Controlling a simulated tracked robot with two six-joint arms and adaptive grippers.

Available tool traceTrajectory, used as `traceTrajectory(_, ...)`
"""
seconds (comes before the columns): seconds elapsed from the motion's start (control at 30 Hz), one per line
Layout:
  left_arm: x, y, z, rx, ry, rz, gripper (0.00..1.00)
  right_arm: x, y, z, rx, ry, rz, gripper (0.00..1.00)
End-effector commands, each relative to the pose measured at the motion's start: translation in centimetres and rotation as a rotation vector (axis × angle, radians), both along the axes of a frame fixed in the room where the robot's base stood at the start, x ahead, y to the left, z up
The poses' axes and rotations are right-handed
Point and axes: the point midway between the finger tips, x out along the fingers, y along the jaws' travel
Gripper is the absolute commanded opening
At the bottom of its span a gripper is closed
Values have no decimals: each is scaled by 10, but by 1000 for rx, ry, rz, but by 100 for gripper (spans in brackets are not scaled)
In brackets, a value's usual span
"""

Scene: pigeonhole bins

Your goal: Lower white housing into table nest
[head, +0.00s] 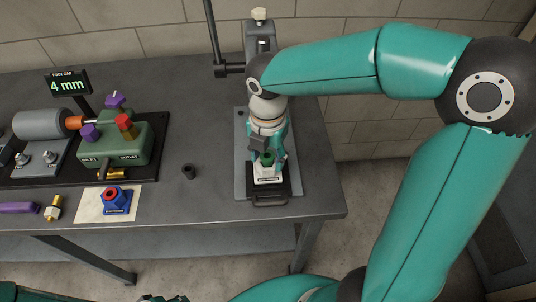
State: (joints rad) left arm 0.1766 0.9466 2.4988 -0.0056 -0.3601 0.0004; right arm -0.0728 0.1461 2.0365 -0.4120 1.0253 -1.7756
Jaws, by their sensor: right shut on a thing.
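The white housing (268,173) has a dark label on its front and a green part on top. My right gripper (267,158) points down and is shut on the housing around its upper part. The black table nest (270,199), with a handle loop at its front, lies directly beneath the housing. The housing looks upright and lined up with the nest; I cannot tell whether it is seated or just above. Only small dark and green pieces, perhaps my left gripper (163,298), show at the bottom edge; their opening cannot be made out.
A grey plate with a post stands behind the nest. A blue housing with a red ring (115,198) sits on a pale mat to the left. A green valve block (122,148) and a 4 mm display (68,84) are farther left. A small black cylinder (189,171) stands between.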

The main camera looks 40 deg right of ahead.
Motion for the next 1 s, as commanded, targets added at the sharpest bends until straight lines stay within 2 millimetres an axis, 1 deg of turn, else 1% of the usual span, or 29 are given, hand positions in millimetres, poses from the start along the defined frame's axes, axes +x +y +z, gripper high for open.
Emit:
traceTrajectory(0.8,0,0,-14,0,0,0,40,0,-1,-18,0,-1,-3,0)
traceTrajectory(0.83,0,0,-14,0,0,0,40,0,-1,-17,0,-1,-3,53)
traceTrajectory(0.9,0,0,-13,0,0,0,40,0,-1,-17,0,-1,-3,64)
traceTrajectory(1.0,0,0,-13,0,0,0,40,0,-1,-17,0,-1,-2,79)
